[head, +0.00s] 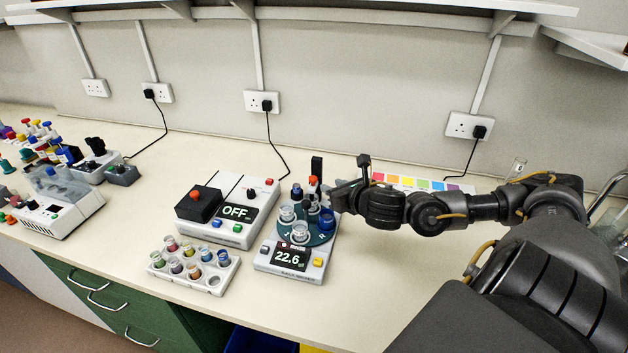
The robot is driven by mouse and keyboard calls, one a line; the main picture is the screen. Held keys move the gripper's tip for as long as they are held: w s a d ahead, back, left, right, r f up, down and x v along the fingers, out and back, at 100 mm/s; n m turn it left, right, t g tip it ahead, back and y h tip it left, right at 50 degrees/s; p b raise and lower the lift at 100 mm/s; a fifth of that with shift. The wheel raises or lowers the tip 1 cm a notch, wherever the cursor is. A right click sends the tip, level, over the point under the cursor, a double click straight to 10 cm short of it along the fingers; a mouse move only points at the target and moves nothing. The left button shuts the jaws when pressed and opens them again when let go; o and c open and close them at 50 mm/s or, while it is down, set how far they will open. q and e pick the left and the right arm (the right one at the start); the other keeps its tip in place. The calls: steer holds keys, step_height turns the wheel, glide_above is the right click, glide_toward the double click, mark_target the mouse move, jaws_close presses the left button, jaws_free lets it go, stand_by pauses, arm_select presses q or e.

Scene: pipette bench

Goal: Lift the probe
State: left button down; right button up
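A white meter (265,258) with a display reading 22.6 stands mid-bench. I cannot tell for sure which of these is the probe. My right gripper (343,188) reaches in from the right, just right of these pieces at the plate's back edge. Its fingertips are small and partly hidden, so its opening and any contact are unclear. My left gripper is out of view.
A white unit (241,186) reading OFF stands left of the meter. A white rack (216,263) of colored vials lies in front of it. A color strip (421,183) lies behind my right arm. More equipment (65,196) crowds the far left. Bench front right is clear.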

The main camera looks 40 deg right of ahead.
mark_target(313, 178)
steer(key=p+x, duration=0.3)
steer(key=x, duration=0.5)
steer(key=shift+w, duration=0.35)
steer(key=shift+w+d+f+p, duration=0.1)
steer(key=shift+w+f+p, duration=0.3)
steer(key=shift+w, duration=0.2)
steer(key=shift+c, duration=0.2)
jaws_close()
